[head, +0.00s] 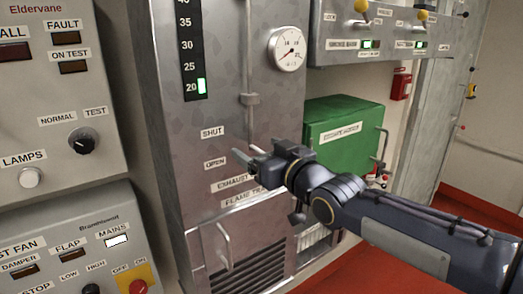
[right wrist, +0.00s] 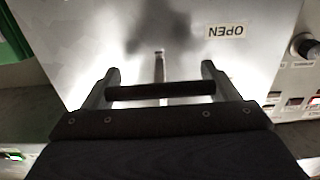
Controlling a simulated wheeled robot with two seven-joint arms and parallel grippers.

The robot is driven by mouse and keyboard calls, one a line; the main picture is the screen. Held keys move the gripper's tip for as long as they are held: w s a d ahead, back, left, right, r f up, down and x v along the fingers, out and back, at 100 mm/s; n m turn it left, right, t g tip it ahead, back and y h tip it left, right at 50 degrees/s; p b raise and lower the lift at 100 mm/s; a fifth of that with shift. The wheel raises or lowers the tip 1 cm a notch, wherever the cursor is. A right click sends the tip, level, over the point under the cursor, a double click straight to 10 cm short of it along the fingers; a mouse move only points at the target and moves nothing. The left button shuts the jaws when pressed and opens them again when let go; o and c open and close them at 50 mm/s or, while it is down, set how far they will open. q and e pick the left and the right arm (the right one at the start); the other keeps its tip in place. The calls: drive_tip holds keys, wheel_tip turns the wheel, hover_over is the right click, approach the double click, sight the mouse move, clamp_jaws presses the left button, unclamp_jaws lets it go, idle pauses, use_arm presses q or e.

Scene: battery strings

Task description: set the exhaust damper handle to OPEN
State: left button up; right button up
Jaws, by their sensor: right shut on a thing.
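The exhaust damper handle shows in the right wrist view as a dark crossbar (right wrist: 160,90) with a thin metal stem (right wrist: 159,66). My right gripper (right wrist: 160,86) has its fingers at either end of the crossbar and is shut on it. In the head view my right gripper (head: 247,157) is at the grey cabinet front, right of the OPEN label (head: 215,163) and lower than the SHUT label (head: 212,132). It hides most of the handle there, so the handle's exact angle is unclear. The OPEN label (right wrist: 226,31) appears upside down in the wrist view. My left gripper is not in view.
The grey cabinet (head: 215,105) carries a scale and a round gauge (head: 288,49). A green box (head: 340,130) stands to its right. A lower pull handle (head: 225,246) sticks out below. Switch panels (head: 60,110) stand at the left. Red floor (head: 345,275) shows at the lower right.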

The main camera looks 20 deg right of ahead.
wheel_tip(320, 180, down, 3)
drive_tip(key=shift+f+b, duration=0.2)
drive_tip(key=shift+b, duration=0.6)
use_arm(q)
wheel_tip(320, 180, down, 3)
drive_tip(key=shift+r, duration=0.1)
use_arm(e)
drive_tip(key=o, duration=1.3)
use_arm(q)
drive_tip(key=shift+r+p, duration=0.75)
drive_tip(key=shift+p, duration=0.2)
use_arm(e)
drive_tip(key=v, duration=0.7)
drive_tip(key=shift+s+d+r, duration=0.15)
drive_tip(key=shift+s, duration=0.2)
